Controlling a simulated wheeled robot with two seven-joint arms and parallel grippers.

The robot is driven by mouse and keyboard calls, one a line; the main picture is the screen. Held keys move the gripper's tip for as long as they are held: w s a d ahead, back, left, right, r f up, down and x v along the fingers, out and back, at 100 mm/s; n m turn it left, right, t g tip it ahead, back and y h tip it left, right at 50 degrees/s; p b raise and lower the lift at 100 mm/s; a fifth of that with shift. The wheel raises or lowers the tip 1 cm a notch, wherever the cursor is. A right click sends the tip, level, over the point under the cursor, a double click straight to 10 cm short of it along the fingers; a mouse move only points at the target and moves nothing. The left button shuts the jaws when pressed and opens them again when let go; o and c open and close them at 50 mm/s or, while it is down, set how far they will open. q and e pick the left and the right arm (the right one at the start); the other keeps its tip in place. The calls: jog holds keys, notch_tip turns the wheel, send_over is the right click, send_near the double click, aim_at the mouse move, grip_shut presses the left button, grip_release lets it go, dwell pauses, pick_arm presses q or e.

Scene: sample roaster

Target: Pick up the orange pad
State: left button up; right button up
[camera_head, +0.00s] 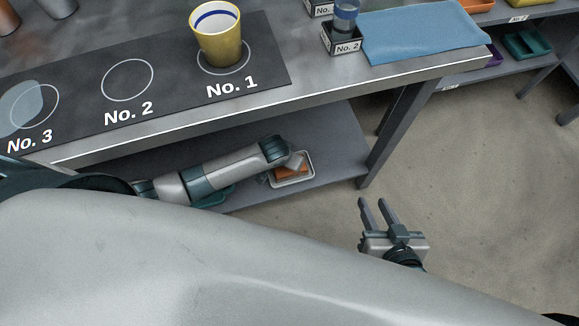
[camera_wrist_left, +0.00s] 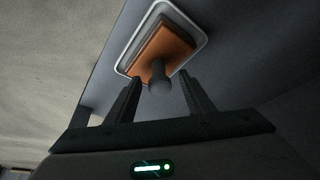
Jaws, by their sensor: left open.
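The orange pad (camera_head: 291,172) lies in a pale-rimmed tray (camera_head: 311,178) on the lower shelf, partly covered by the end of my left arm. In the left wrist view the pad (camera_wrist_left: 160,46) has a dark grey knob (camera_wrist_left: 158,78) standing up towards the camera. My left gripper (camera_wrist_left: 160,80) is open, with one finger on each side of the knob in that view. I see no clear contact between fingers and knob. My right gripper (camera_head: 373,203) is open and empty, away from the shelf above the floor.
The worktop above the shelf carries a black mat (camera_head: 165,75) with numbered circles and a yellow cup (camera_head: 219,40) on No. 1. A blue cloth (camera_head: 420,32) lies at its right. A table leg (camera_head: 393,135) stands right of the tray.

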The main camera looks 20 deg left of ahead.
pick_arm(q)
jog(key=shift+c, duration=0.2)
grip_shut()
jog(key=shift+r, duration=0.15)
